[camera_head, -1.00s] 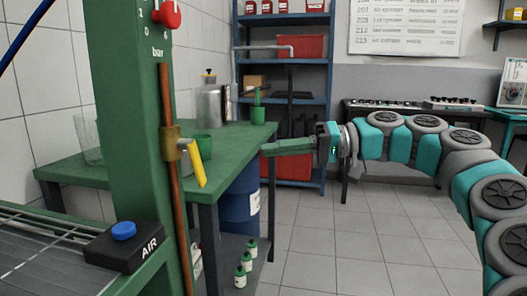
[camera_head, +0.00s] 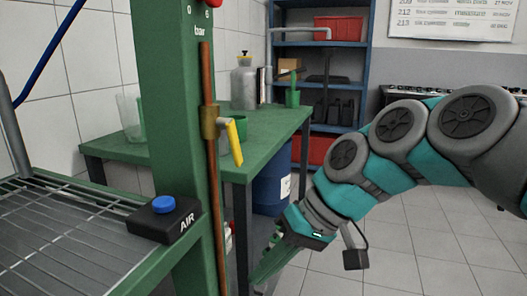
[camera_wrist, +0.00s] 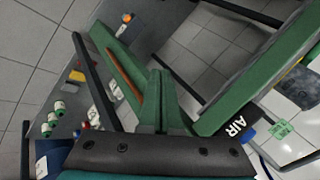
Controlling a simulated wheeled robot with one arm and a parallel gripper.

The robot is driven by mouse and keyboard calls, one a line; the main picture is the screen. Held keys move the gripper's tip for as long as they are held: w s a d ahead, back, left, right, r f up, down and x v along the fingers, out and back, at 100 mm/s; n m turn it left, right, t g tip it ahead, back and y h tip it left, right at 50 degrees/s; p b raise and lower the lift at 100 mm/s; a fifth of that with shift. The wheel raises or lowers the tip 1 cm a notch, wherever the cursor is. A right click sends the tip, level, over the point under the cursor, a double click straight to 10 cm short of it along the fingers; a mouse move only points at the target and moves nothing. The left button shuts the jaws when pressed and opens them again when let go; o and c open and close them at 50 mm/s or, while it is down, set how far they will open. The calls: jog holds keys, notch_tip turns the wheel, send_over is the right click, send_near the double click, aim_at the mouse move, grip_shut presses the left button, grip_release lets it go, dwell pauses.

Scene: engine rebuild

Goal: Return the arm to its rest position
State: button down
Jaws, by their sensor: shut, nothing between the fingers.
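My gripper (camera_head: 262,274) has green fingers and points down and to the left at the lower middle of the head view. It is close to the front of the green table's leg (camera_head: 241,230) in the picture. In the wrist view my gripper (camera_wrist: 160,76) has its two green fingers together, with nothing between them. My teal and grey arm bends from the right edge down to it. Whether the fingers touch anything is not clear.
A green post (camera_head: 178,120) with a yellow-handled valve (camera_head: 234,143) stands left of my gripper. A black AIR box (camera_head: 164,220) sits beside a wire rack (camera_head: 60,240). The green table (camera_head: 190,155) holds a metal can (camera_head: 244,85). Tiled floor (camera_head: 420,262) is open at right.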

jog(key=s+d+f+m+g+h, duration=0.1)
jog(key=s+d+f+m+h, duration=0.3)
jog(key=s+d+f, duration=1)
notch_tip(320, 180, down, 4)
jog(key=s+h, duration=0.1)
jog(key=h, duration=0.2)
jog(key=shift+d+f+g, duration=0.2)
jog(key=shift+d+g, duration=0.1)
jog(key=shift+d, duration=0.1)
jog(key=shift+s, duration=0.1)
